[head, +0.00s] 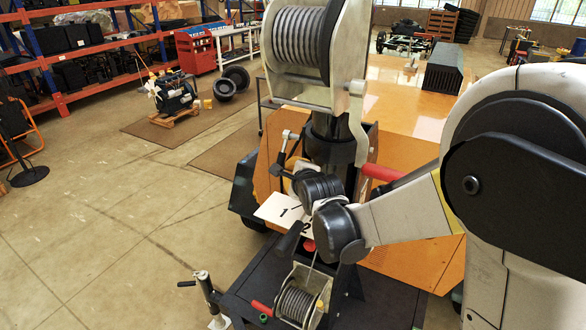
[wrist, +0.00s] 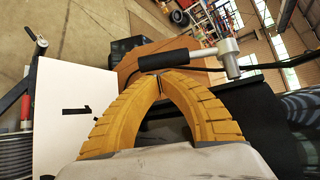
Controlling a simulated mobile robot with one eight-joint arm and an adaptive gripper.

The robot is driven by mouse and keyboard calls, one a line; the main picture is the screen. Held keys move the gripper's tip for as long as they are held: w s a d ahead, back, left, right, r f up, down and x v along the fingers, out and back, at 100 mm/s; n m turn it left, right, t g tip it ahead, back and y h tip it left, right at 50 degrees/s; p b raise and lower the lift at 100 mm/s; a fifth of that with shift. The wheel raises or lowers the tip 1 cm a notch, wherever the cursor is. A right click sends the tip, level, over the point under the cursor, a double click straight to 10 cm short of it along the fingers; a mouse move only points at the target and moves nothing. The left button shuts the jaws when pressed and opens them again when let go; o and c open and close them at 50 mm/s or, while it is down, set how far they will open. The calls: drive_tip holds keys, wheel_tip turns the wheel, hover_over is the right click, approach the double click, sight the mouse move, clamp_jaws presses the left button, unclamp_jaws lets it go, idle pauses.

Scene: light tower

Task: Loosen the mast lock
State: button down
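What looks like the mast lock is a lever with a black grip and a pale metal end, beside the mast foot in the head view (head: 287,140). In the wrist view the black grip of this lever (wrist: 165,60) lies crosswise just beyond my fingertips, with its metal end to the right. My gripper (wrist: 160,78) has yellow ribbed fingers whose tips meet, with nothing visible between them. I cannot tell whether the tips touch the grip. The mast (head: 333,125) stands upright above the orange body.
A white plate marked 1 and 2 (head: 272,208) sits left of my wrist and close beside my fingers. A large winch drum (head: 297,40) is on the mast; a smaller winch (head: 297,303) is in front. Open floor (head: 110,240) lies left.

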drive_tip(key=shift+x, duration=1.2)
drive_tip(key=shift+s, duration=0.1)
drive_tip(key=shift+s+a+r+g, duration=0.1)
drive_tip(key=shift+s+r+g, duration=0.1)
drive_tip(key=shift+g, duration=0.1)
drive_tip(key=shift+m+p, duration=0.3)
drive_tip(key=shift+p, duration=0.05)
drive_tip(key=shift+s+a+r+m+g+y+p, duration=0.5)
drive_tip(key=shift+s+a+r+g+p, duration=0.15)
drive_tip(key=shift+s+r+g, duration=0.3)
drive_tip(key=shift+s+a+r+m+g+y+p, duration=0.4)
drive_tip(key=shift+s+a+r+m+g+p, duration=0.25)
drive_tip(key=shift+g, duration=0.4)
drive_tip(key=shift+s+d+r, duration=0.1)
drive_tip(key=shift+s, duration=0.1)
